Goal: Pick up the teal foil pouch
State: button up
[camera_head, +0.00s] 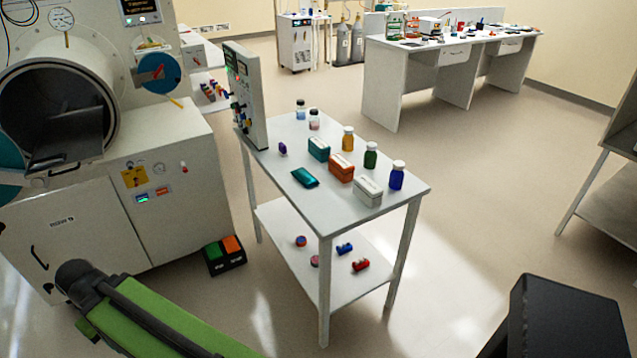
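The teal foil pouch (305,178) lies flat on the white top of a small two-tier table (270,170), near its front left edge. A teal box (319,148) with a white top stands behind it, and an orange box (341,167) stands to its right, both apart from it. Nothing covers the pouch. My gripper is not in view. A green and black link of my arm (160,325) shows at the lower left, well apart from the pouch.
A white box (368,191) and several bottles, such as the blue one (397,176), stand on the right of the tabletop. An upright panel (245,95) stands at its left end. Floor right of the table is clear.

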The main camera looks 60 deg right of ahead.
aim_at(304, 177)
jog(key=u, duration=0.05)
jog(key=i, duration=0.7)
jog(key=z, duration=0.55)
jog(key=i, duration=0.85)
jog(key=z, duration=0.55)
